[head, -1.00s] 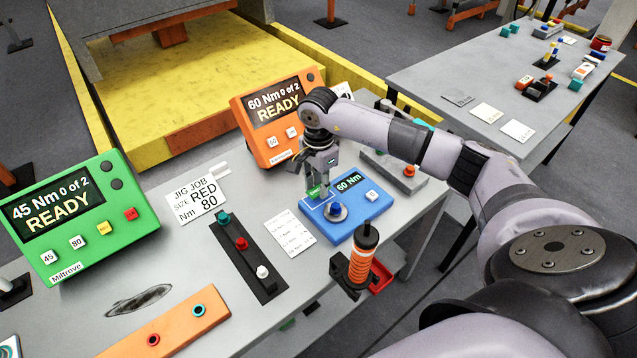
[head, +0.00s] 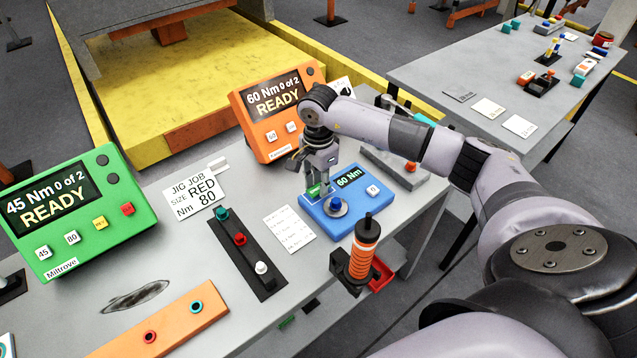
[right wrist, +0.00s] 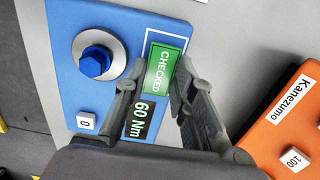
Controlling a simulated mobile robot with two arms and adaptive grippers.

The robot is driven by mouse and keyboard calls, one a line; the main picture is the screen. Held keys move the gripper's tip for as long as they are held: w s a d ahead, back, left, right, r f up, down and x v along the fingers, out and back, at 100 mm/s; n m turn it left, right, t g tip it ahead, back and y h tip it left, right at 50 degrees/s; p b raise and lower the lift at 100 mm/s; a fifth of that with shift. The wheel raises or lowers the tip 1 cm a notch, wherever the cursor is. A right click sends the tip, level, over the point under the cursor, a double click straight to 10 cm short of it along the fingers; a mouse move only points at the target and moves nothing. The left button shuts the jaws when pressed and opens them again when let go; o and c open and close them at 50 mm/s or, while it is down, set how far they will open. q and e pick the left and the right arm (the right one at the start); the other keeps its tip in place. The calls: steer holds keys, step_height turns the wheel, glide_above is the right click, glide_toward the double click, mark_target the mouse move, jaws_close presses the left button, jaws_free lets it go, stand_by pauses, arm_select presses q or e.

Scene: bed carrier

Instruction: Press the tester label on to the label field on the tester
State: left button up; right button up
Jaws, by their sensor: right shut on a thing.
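The blue tester (head: 357,209) lies on the grey bench, with a 60 Nm display and a blue hex knob (head: 336,207). My right gripper (head: 315,183) is over its left end, fingers pointing down. It is shut on the green tester label (head: 313,190), which reads CHECKED in the right wrist view (right wrist: 164,68). The label lies over the white-outlined label field (right wrist: 181,40), beside the knob. Part of the outline shows around the label. I cannot tell whether the label touches the tester's surface. My left gripper is not in view.
An orange controller (head: 262,137) stands behind the gripper, and a green controller (head: 105,225) stands at left. A printed sheet (head: 289,229) lies left of the tester. An orange-and-black tool (head: 364,250) stands at the bench's front edge. A grey box (head: 385,164) sits behind the tester.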

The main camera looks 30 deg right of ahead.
mark_target(318, 188)
steer(key=shift+f, duration=0.2)
stand_by(0.4)
steer(key=shift+f+b, duration=0.3)
steer(key=shift+b, duration=0.15)
steer(key=shift+r, duration=0.1)
stand_by(0.6)
steer(key=o, duration=0.8)
steer(key=shift+c, duration=0.2)
step_height(318, 188, up, 12)
